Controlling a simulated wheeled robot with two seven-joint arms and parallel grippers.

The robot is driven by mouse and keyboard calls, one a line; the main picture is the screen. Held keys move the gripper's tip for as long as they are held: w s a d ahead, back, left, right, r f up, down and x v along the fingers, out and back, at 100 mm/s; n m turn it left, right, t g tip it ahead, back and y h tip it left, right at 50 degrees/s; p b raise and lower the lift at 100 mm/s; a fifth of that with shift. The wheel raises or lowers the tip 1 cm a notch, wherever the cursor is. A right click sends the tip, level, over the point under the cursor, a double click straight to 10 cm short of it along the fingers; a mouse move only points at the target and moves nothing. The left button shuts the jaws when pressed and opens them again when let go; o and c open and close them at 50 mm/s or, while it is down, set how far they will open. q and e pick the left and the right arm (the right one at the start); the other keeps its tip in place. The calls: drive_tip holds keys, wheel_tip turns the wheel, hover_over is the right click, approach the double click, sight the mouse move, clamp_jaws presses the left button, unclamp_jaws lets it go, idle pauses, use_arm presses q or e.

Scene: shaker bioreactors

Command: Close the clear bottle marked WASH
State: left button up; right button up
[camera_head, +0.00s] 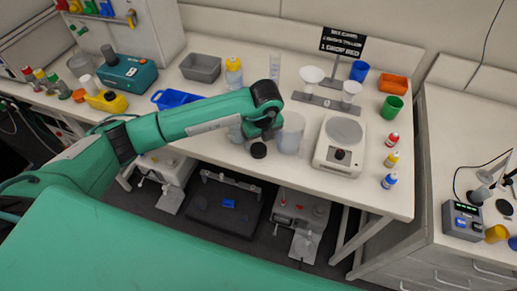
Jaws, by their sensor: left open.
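My left arm comes in from the left, and its gripper (262,131) points down over the front middle of the bench. It is open; the fingers are mostly hidden by the wrist. A clear vessel (236,133) shows partly behind the gripper, on its left; I cannot read a WASH mark on it. A black round cap-like piece (258,150) is just below the gripper, near the bench's front edge; I cannot tell whether it touches the fingers. A clear bottle with a yellow cap (234,75) stands farther back. My right gripper is not in view.
A translucent beaker (290,133) stands close to the gripper's right. A white balance-like device (340,141) is beyond it. Small capped bottles (391,160) line the right side. A blue tray (176,99) and a grey bin (201,67) are behind my arm.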

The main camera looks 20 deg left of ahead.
sight(258, 148)
use_arm(q)
drive_tip(key=shift+f+p, duration=0.2)
drive_tip(key=shift+p, duration=0.2)
drive_tip(key=f, duration=0.1)
drive_tip(key=f+p, duration=0.2)
drive_tip(key=f, duration=0.1)
drive_tip(key=shift+w+a, duration=0.2)
drive_tip(key=shift+a, duration=0.1)
drive_tip(key=shift+f, duration=0.4)
drive_tip(key=shift+w, duration=0.1)
drive_tip(key=c, duration=1)
